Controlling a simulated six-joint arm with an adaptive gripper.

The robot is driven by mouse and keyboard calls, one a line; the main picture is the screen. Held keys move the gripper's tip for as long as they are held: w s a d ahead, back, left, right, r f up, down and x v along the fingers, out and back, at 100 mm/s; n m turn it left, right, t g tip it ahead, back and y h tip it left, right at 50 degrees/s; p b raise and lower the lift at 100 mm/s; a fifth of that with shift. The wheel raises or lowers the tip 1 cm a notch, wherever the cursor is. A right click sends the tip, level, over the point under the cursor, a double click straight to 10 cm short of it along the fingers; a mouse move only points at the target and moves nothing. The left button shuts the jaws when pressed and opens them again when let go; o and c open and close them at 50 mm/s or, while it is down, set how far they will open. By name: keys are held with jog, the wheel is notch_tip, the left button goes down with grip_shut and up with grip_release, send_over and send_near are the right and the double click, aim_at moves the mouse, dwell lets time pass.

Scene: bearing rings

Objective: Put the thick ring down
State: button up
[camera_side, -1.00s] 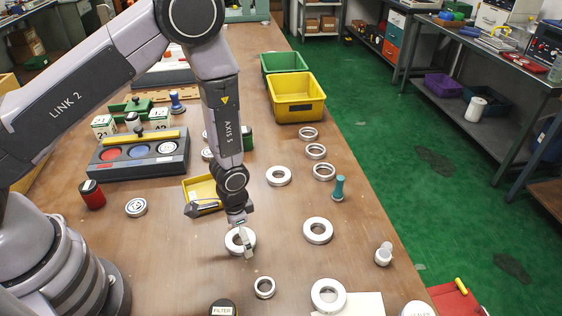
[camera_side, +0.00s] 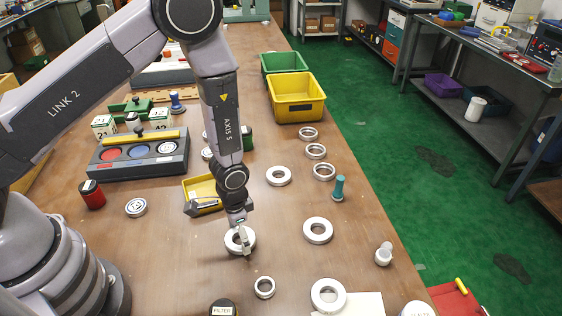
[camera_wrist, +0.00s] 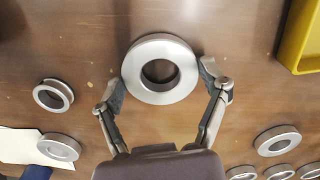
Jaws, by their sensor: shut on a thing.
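The thick ring (camera_side: 231,243) is a silvery metal ring on or just above the brown table, below my wrist. In the wrist view the thick ring (camera_wrist: 160,48) lies flat between my two fingertips, its hole showing the table. My gripper (camera_wrist: 163,82) is shut on it, one finger at each side of its outer wall. In the side view my gripper (camera_side: 244,241) points down and hides part of the ring. I cannot tell whether any gap remains beneath the ring.
A smaller ring (camera_side: 264,279) lies in front, another ring (camera_side: 318,222) to the right and one (camera_side: 278,168) behind. A yellow tray (camera_side: 201,184) stands behind left. A yellow bin (camera_side: 297,112) stands farther back. Bare table surrounds the held ring.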

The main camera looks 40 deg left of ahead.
notch_tip(320, 180, up, 8)
jog(key=shift+f, duration=0.25)
jog(key=a+r, duration=0.1)
jog(key=r, duration=0.1)
jog(key=n, duration=0.2)
send_over(206, 196)
notch_tip(206, 196, down, 5)
jog(key=shift+a, duration=0.1)
jog(key=shift+f, duration=2.05)
jog(key=o, duration=1)
jog(key=shift+f, duration=0.15)
jog(key=shift+c, duration=0.2)
